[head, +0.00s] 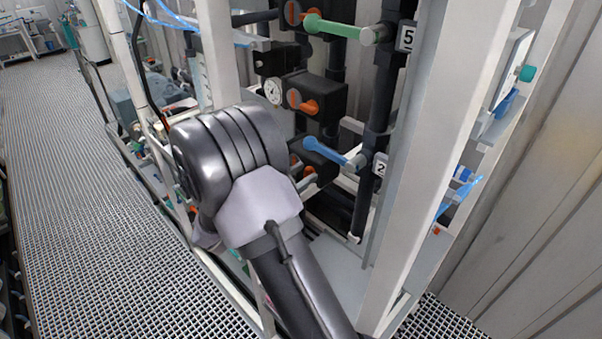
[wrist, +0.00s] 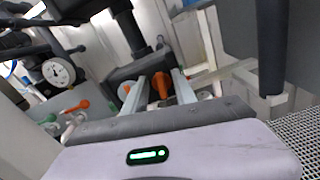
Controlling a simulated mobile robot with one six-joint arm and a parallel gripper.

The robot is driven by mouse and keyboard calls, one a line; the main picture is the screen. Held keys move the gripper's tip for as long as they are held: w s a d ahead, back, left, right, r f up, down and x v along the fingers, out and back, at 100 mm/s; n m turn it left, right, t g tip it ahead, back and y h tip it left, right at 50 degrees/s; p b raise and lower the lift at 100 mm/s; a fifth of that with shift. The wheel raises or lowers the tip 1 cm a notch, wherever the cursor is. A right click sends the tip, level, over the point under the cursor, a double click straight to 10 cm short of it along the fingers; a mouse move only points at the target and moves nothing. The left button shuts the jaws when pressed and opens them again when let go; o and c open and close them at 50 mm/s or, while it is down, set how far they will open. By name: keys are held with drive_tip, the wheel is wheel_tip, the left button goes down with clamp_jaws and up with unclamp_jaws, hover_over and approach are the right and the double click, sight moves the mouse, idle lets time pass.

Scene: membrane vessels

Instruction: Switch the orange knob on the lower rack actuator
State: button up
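In the wrist view, the orange knob (wrist: 160,84) sits on a dark actuator body (wrist: 140,66), straight ahead of my gripper (wrist: 156,79). The two pale fingers are apart, one on each side of the knob in the picture. I cannot tell whether they touch it. In the head view, the lower dark actuator (head: 322,160) is partly covered by my arm, with a bit of orange (head: 294,160) showing at its left. My fingers are mostly hidden behind my wrist there.
A middle actuator with an orange knob (head: 308,105) and a gauge (head: 272,91) is above. A blue valve handle (head: 325,150) and a green one (head: 330,27) stick out nearby. A white frame post (head: 425,150) stands right. The grated walkway (head: 100,220) is clear.

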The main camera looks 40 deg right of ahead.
clamp_jaws()
drive_tip(key=shift+f+m+b, duration=0.1)
drive_tip(key=shift+m+b, duration=0.2)
drive_tip(key=shift+b, duration=0.15)
drive_tip(key=m+b, duration=0.1)
drive_tip(key=b, duration=0.1)
drive_tip(key=m+b, duration=0.1)
drive_tip(key=b, duration=0.1)
drive_tip(key=shift+s+f+m, duration=0.15)
drive_tip(key=shift+f+m, duration=0.05)
drive_tip(key=shift+m, duration=0.1)
drive_tip(key=m+b, duration=0.4)
drive_tip(key=b, duration=0.2)
drive_tip(key=m+b, duration=0.4)
drive_tip(key=b, duration=0.2)
drive_tip(key=m+b, duration=0.4)
drive_tip(key=b, duration=0.2)
drive_tip(key=shift+s+f+m+b, duration=0.3)
drive_tip(key=shift+r, duration=0.1)
